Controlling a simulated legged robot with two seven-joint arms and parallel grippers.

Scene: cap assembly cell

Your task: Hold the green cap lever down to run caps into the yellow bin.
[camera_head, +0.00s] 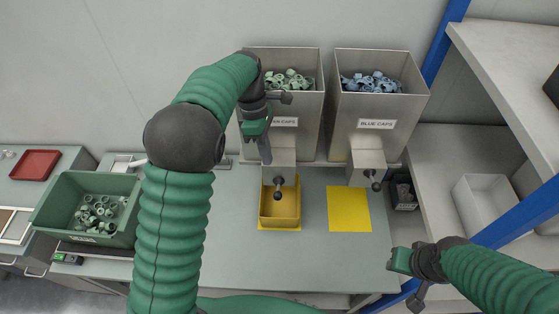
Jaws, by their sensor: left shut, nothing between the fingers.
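The green cap hopper (309,112) holds green caps (290,80) at the back; my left arm hides part of its label. Its lever (278,187), with a dark round knob, sticks out at the chute. The yellow bin (294,222) stands under this chute on a yellow mat; I see no caps in its visible part. My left gripper (265,158) is shut and empty, in front of the hopper, above and left of the lever knob, and looks apart from it. My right gripper (417,298) is at the lower right, away from the levers; its jaw state is unclear.
The blue cap hopper (371,108) with its own lever (375,182) stands to the right, near an empty yellow mat (348,209). A green crate (62,199) of green parts is at left. Shelves (485,145) and a blue post (520,217) bound the right. The front table is clear.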

